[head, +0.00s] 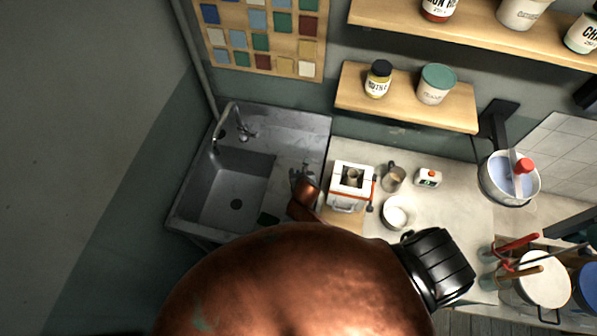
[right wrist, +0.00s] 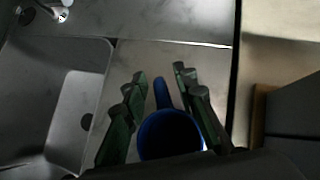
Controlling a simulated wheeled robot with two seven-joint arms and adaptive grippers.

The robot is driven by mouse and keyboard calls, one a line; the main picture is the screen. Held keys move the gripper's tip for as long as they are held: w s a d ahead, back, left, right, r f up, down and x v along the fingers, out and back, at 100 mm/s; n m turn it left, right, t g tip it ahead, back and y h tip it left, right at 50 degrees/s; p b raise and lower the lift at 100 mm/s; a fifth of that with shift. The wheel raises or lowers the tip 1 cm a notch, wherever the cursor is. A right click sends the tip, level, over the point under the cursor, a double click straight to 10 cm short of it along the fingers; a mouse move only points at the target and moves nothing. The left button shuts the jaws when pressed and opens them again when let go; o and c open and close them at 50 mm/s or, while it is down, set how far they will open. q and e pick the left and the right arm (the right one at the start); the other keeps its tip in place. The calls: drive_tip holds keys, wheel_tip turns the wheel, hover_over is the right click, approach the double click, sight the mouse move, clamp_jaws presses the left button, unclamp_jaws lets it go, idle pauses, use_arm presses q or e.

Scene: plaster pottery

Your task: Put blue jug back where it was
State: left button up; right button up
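The blue jug (right wrist: 172,133) shows in the right wrist view, between the green-padded fingers of my right gripper (right wrist: 160,85). Its open mouth faces the camera and its handle (right wrist: 160,95) points up between the fingertips. The fingers lie close on both sides; I cannot tell whether they press on it, or whether the jug touches the metal drainboard behind it. In the head view my right gripper (head: 303,178) is over the drainboard (head: 297,150), right of the sink basin. The jug is not recognisable there. My left gripper is not in view.
The sink basin (head: 235,185) and tap (head: 242,128) are left of the gripper. A white box (head: 350,187) with orange trim, a mug (head: 393,178) and a white bowl (head: 398,213) stand close on the right. A low wooden shelf (head: 405,105) hangs behind. My copper arm blocks the front.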

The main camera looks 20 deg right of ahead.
drive_tip(key=shift+r, duration=0.15)
drive_tip(key=b+v, duration=0.1)
drive_tip(key=v, duration=1.1)
